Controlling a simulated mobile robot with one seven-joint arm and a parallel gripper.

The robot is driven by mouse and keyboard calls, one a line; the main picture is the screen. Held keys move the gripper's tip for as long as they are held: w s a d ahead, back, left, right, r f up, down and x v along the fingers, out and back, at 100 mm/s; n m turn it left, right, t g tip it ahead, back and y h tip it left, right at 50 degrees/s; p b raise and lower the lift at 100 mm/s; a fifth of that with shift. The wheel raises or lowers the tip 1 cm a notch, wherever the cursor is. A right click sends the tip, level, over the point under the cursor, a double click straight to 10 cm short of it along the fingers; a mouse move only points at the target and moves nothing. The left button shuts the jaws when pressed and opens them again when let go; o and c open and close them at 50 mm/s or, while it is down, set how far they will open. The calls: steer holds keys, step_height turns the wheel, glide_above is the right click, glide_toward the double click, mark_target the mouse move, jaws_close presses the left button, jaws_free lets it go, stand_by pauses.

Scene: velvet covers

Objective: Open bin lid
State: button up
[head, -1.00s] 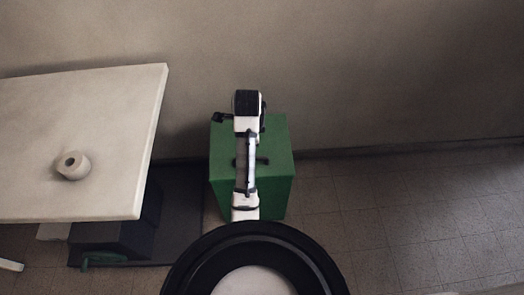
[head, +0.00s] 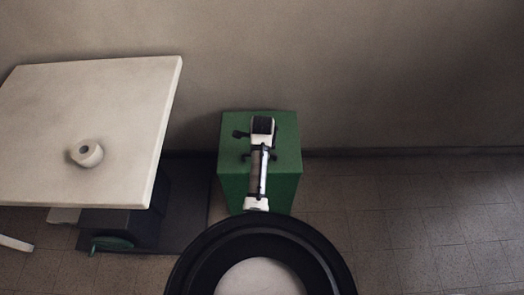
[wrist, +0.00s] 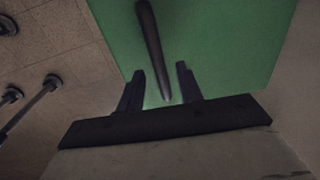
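The green bin (head: 233,165) stands on the floor against the wall, and its flat top looks closed. A dark bar-like handle (head: 273,156) shows on its top, partly covered by my arm. In the wrist view a dark bar (wrist: 150,40) runs down over the green surface (wrist: 225,45) to between my fingertips. My gripper (wrist: 161,80) is open, with one finger on each side of the bar's end. I cannot tell whether the fingers touch it. In the head view my fingers are hidden by the arm.
A pale table (head: 110,110) with a small round white pot (head: 86,153) stands left of the bin. Dark boxes (head: 125,220) and a green handle-like piece (head: 112,244) sit under its edge. The tiled floor (head: 420,220) to the right is clear.

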steer(key=shift+f, duration=0.1)
steer(key=shift+c, duration=0.5)
jaws_close()
steer(key=shift+w, duration=0.15)
